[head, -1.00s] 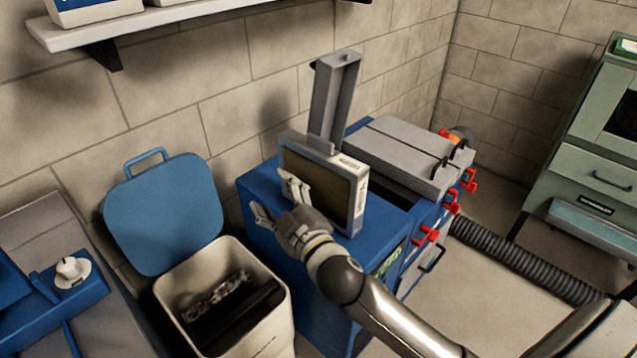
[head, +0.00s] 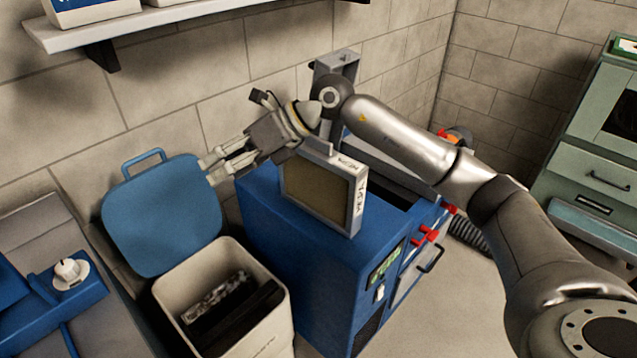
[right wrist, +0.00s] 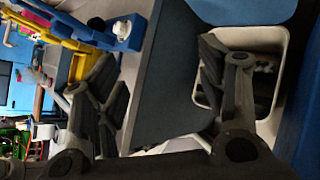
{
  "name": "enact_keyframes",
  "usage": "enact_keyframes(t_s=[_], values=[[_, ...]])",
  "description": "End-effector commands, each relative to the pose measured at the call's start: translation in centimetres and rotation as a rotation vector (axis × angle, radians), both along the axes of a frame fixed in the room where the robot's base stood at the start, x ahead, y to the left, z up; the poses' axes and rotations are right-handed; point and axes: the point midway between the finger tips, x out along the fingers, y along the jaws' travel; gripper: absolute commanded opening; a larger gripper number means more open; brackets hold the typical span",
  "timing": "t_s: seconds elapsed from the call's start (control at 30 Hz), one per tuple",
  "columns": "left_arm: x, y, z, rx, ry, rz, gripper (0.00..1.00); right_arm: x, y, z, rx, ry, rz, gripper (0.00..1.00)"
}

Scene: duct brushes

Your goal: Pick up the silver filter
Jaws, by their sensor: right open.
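The silver filter (head: 357,206), a square panel with a silver frame and a brownish face, stands upright on top of the blue machine (head: 300,245) in the head view. My right gripper (head: 212,170) is open and empty. It is up and to the left of the filter, with its fingers pointing left over the blue bin lid. My right arm passes behind and above the filter's top edge. In the right wrist view my open fingers (right wrist: 160,75) have nothing between them in their grasp, and I cannot see the filter there. My left gripper is not in view.
An open cream bin (head: 278,318) with dark things inside stands left of the machine, its blue lid (head: 160,215) raised against the wall. A shelf (head: 150,25) hangs above. A green cabinet (head: 595,170) is at the right. A grey bench with a blue fixture (head: 75,300) is at the left.

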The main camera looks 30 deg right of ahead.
Motion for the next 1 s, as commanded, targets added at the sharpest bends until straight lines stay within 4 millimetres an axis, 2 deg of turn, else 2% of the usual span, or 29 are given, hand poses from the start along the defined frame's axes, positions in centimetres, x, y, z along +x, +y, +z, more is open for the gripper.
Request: enact_keyframes(t_s=[0.03,0.2,0.3,0.4,0.5,0.57,0.8,1.0], values=[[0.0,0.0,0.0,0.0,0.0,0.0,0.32,0.9,-2.7,0.1,-0.11,-0.007,-0.025,0.65],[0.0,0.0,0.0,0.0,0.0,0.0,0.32,2.2,-12.2,0.6,-0.444,0.031,-0.133,0.65],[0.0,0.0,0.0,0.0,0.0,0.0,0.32,2.2,-16.6,1.5,-0.572,0.065,-0.197,0.65],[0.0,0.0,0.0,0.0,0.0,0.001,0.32,2.0,-19.6,2.2,-0.652,0.093,-0.243,0.65],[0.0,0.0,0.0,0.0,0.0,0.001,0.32,1.8,-21.0,2.5,-0.691,0.112,-0.268,0.65],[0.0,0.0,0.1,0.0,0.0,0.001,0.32,1.8,-21.3,2.2,-0.702,0.118,-0.273,0.65],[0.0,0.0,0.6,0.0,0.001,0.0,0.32,3.1,-20.9,-1.2,-0.702,0.12,-0.272,0.65],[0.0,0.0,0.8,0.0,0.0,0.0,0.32,3.8,-20.6,-2.6,-0.7,0.117,-0.273,0.65]])
